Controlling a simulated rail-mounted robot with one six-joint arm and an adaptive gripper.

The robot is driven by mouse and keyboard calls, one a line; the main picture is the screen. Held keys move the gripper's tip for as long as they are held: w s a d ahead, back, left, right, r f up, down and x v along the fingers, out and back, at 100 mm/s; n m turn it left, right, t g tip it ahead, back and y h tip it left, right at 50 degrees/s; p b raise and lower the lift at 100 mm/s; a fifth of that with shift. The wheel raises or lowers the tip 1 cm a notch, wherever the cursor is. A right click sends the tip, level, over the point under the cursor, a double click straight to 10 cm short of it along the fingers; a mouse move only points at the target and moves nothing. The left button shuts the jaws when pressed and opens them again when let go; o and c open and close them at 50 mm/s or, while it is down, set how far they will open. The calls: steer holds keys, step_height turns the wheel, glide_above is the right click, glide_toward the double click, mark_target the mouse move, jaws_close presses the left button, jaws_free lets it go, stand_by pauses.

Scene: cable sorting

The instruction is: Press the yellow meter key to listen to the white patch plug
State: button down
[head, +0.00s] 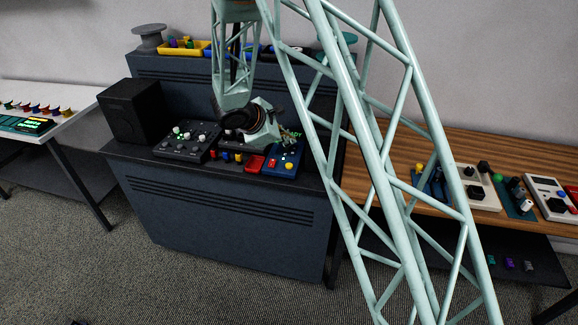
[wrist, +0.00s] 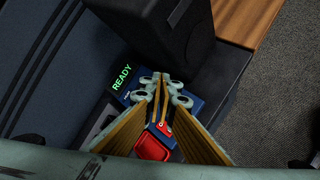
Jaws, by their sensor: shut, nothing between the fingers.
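The blue meter (head: 281,172) sits at the right end of the dark bench's front. Its yellow key (head: 289,166) is at the lower right of its face, with a red key (head: 272,164) to the left. In the wrist view the meter (wrist: 190,117) shows a green READY display (wrist: 122,78); the yellow key cannot be made out there. My gripper (wrist: 160,84) is shut and empty, its tips over the meter beside the display. In the head view my gripper (head: 290,134) is just above the meter's back; contact cannot be told. I cannot single out the white patch plug.
A knobbed panel (head: 187,142) and a black speaker (head: 131,110) are farther left. A dark box (wrist: 165,30) stands close behind the gripper. A wooden table (head: 490,150) is at right.

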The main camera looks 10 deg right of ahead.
steer(key=b, duration=0.2)
glide_above(289, 166)
steer(key=shift+f, duration=2.9)
steer(key=shift+f+b, duration=1.05)
steer(key=shift+f+b, duration=1)
steer(key=shift+b, duration=0.5)
steer(key=shift+r, duration=0.85)
steer(key=shift+r+p, duration=0.15)
steer(key=shift+p, duration=0.15)
steer(key=shift+r+p, duration=1)
steer(key=shift+r, duration=1.4)
